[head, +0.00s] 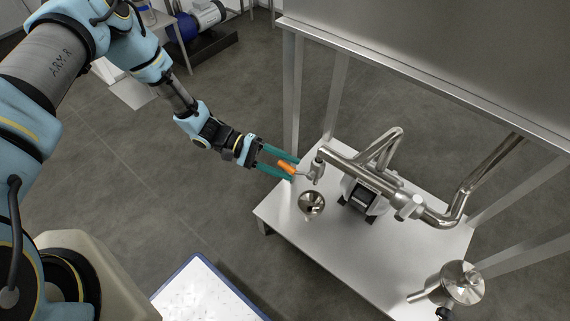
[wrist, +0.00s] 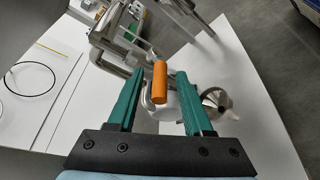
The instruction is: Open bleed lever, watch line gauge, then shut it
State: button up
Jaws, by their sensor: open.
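The bleed lever has an orange grip (head: 287,168) and sits at the left end of the steel pipe (head: 350,167). In the wrist view the orange grip (wrist: 160,82) stands between my two green fingers, with a gap on both sides. My gripper (head: 281,164) is open around it; it also shows in the wrist view (wrist: 157,100). A steel funnel (head: 311,204) is below the lever, and it appears right of my fingers in the wrist view (wrist: 217,100). I cannot make out a line gauge face in either view.
A pump (head: 362,196) stands under the pipe on the white table (head: 335,262). A steel tank (head: 440,60) on legs rises behind it. A steel vessel (head: 462,283) is at the lower right.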

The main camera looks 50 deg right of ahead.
grip_shut()
dwell(1.4)
